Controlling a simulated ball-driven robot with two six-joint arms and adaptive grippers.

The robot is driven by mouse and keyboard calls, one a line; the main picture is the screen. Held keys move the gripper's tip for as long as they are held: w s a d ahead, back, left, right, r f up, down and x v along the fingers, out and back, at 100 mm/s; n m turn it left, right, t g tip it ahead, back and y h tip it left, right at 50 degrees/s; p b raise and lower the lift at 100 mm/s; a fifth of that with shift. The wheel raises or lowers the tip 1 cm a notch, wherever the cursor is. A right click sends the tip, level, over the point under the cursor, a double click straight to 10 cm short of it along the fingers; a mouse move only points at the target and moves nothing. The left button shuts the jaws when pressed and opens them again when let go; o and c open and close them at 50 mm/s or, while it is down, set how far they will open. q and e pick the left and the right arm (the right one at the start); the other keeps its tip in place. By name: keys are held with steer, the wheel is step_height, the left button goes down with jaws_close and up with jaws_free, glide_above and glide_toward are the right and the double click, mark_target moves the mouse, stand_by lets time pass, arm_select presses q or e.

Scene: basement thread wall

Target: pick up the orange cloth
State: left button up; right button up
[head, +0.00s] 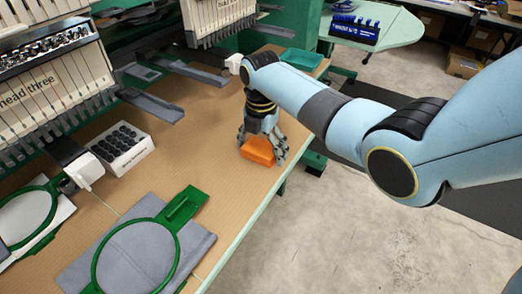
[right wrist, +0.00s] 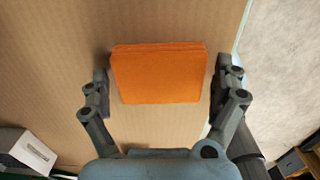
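The orange cloth (head: 258,150) is a folded, block-like stack on the tan table near its right edge. In the right wrist view the cloth (right wrist: 159,73) lies between the two fingers of my right gripper (right wrist: 160,85). The fingers are apart, one on each side, with a narrow gap on the left and the right one very close to the cloth's edge. In the head view my right gripper (head: 263,138) is over the cloth, pointing down, and partly hides it. My left gripper is not in view.
A green tray (head: 302,59) sits beyond the gripper. A white box of black spools (head: 122,147) and green hoops (head: 135,255) on grey fabric lie to the left. Embroidery machine heads (head: 45,85) overhang the table's left side. The table (head: 190,150) is bare around the cloth.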

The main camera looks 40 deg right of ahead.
mark_target(266, 145)
steer(key=c, duration=0.7)
steer(key=shift+r, duration=0.5)
steer(key=r, duration=0.2)
steer(key=d+r, duration=0.1)
steer(key=shift+s+d+r, duration=0.1)
steer(key=shift+d+r, duration=0.05)
steer(key=shift+r, duration=0.25)
steer(key=s+d+r, duration=0.2)
steer(key=d+r, duration=0.4)
steer(key=d, duration=0.4)
steer(key=shift+s, duration=0.4)
